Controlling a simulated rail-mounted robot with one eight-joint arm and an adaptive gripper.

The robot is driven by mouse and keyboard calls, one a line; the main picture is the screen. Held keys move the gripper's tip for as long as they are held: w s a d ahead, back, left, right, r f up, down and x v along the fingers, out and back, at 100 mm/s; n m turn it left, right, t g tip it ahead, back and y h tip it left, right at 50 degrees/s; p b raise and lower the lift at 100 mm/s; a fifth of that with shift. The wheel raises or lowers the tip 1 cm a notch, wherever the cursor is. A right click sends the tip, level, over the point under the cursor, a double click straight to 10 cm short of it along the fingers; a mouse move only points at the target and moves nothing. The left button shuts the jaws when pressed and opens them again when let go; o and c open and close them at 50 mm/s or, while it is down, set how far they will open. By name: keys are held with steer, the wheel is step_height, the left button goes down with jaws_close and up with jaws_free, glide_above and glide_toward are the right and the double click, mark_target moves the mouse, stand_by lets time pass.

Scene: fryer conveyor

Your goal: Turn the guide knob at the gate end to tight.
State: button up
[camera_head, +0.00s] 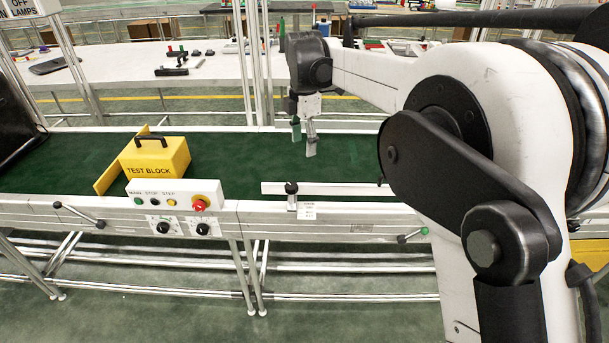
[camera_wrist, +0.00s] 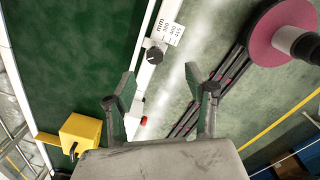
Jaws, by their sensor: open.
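The guide knob is a small black knob (camera_head: 291,188) on a post at the left part of the white guide rail (camera_head: 340,188), on the belt's near side. A white mm scale plate (camera_head: 307,210) is next to it. The wrist view shows the knob (camera_wrist: 155,55) and the plate (camera_wrist: 166,30) just beyond my fingertips. My gripper (camera_head: 304,141) is open and empty above the green belt, behind the knob in the head view. In the wrist view my gripper (camera_wrist: 160,74) has its fingers spread, with the knob apart from them. Whether the knob is tight cannot be told.
A yellow test block (camera_head: 155,158) stands on the belt (camera_head: 235,155) by a yellow plate (camera_head: 112,175). A control box (camera_head: 175,193) with a red button (camera_head: 199,205) is left of the knob. A second black knob (camera_head: 381,182) is partly hidden by my arm.

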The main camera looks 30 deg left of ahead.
mark_target(291, 185)
steer(key=shift+n, duration=0.7)
steer(key=a+f, duration=0.1)
steer(key=f, duration=0.4)
steer(key=s+a+f, duration=0.1)
steer(key=f, duration=0.4)
steer(key=a+f, duration=0.1)
steer(key=f, duration=0.4)
steer(key=shift+s+a+f, duration=0.15)
steer(key=shift+s+f, duration=0.2)
steer(key=shift+c, duration=0.3)
steer(key=c, duration=1.1)
